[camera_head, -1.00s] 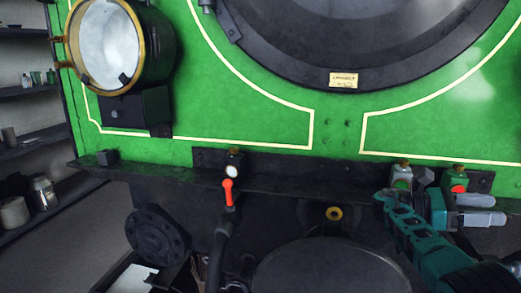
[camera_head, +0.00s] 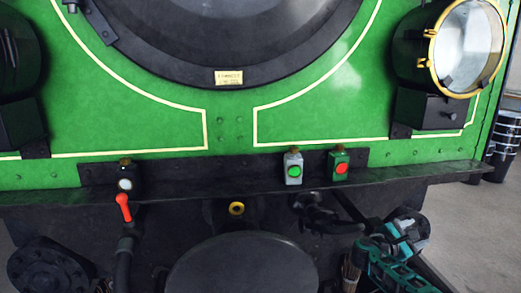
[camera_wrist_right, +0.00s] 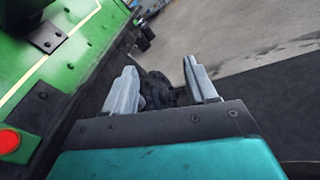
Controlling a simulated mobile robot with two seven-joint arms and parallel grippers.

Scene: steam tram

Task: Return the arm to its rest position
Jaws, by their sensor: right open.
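My right arm comes in at the lower right of the head view. Its gripper (camera_head: 412,228) is open and empty, below and right of the button boxes and apart from them. In the right wrist view the two grey fingers (camera_wrist_right: 160,68) stand apart with nothing between them. A grey box with a green button (camera_head: 294,170) and a green box with a red button (camera_head: 341,168) sit on the tram's dark front beam. The red button (camera_wrist_right: 9,141) also shows at the left of the wrist view. My left gripper is not in view.
The tram's green front (camera_head: 230,125) fills most of the head view. A red-handled valve (camera_head: 123,205) sits on the beam's left part, with a round buffer (camera_head: 242,268) below centre. A brass-rimmed lamp (camera_head: 467,47) is at upper right. Open grey floor (camera_head: 470,220) lies right.

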